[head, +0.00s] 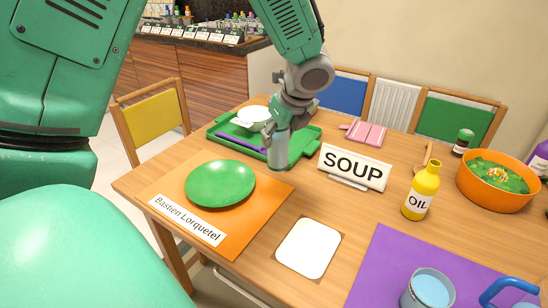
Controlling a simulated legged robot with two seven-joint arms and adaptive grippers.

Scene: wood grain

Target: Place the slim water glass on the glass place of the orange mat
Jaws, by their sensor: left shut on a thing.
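My left gripper (275,131) points down from above and is shut on the slim water glass (278,156), a grey-blue, narrow, upright cylinder. The glass is in front of the right part of the green tray, just beyond the far right corner of the orange mat (268,190). I cannot tell whether its base touches anything. The orange mat lies at the table's near left edge, with a green plate (220,184) and a name card (187,219) on it. I see no marked glass place on it. My right gripper is not in view.
The green tray (302,150) holds a white bowl (254,115) and a purple utensil. A white card (308,248) and purple mat (385,265) lie nearer. The mat's far right corner is bare.

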